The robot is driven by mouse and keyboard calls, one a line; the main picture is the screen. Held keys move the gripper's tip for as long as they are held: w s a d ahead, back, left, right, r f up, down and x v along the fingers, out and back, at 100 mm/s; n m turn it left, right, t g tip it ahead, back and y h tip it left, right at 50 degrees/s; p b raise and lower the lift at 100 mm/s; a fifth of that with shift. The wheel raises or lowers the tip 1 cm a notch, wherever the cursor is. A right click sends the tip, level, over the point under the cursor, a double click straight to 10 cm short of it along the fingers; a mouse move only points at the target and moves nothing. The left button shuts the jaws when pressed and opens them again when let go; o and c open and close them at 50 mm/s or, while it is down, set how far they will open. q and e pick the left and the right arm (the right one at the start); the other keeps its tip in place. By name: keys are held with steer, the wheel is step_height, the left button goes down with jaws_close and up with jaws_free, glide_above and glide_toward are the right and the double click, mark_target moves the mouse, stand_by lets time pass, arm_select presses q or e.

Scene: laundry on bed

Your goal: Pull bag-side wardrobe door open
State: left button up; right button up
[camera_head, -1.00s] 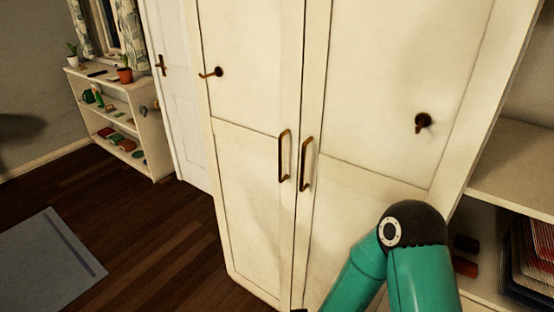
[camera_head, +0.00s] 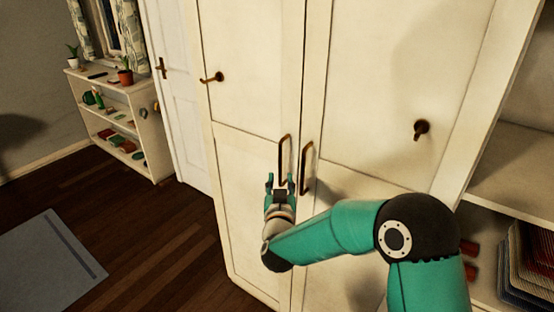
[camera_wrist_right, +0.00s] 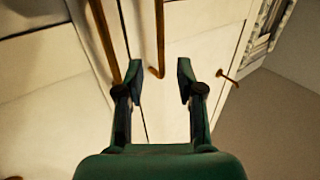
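The cream wardrobe has a left door (camera_head: 252,75) and a right door (camera_head: 375,85), both shut. The left door's brown bar handle (camera_head: 284,150) and the right door's handle (camera_head: 306,165) stand side by side at the middle seam. No bag shows, so I cannot tell which door is bag-side. My right gripper (camera_head: 283,180) is at the lower end of the left door's handle. In the right wrist view my right gripper (camera_wrist_right: 158,75) is open, with a bar handle's end (camera_wrist_right: 156,72) in line with the gap between its fingers. Contact is not visible. My left gripper is out of view.
Hooks stick out from the left door (camera_head: 213,78) and the right door (camera_head: 421,129). Open shelves (camera_head: 510,185) with folded cloth adjoin on the right. A low shelf unit (camera_head: 125,115) stands at the far left. Wooden floor (camera_head: 150,235) before the wardrobe's left side is clear.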

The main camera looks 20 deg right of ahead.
mark_target(281, 163)
steer(key=p+x, duration=0.2)
steer(key=x, duration=0.7)
steer(key=shift+w+f, duration=0.1)
steer(key=shift+w, duration=0.1)
jaws_close()
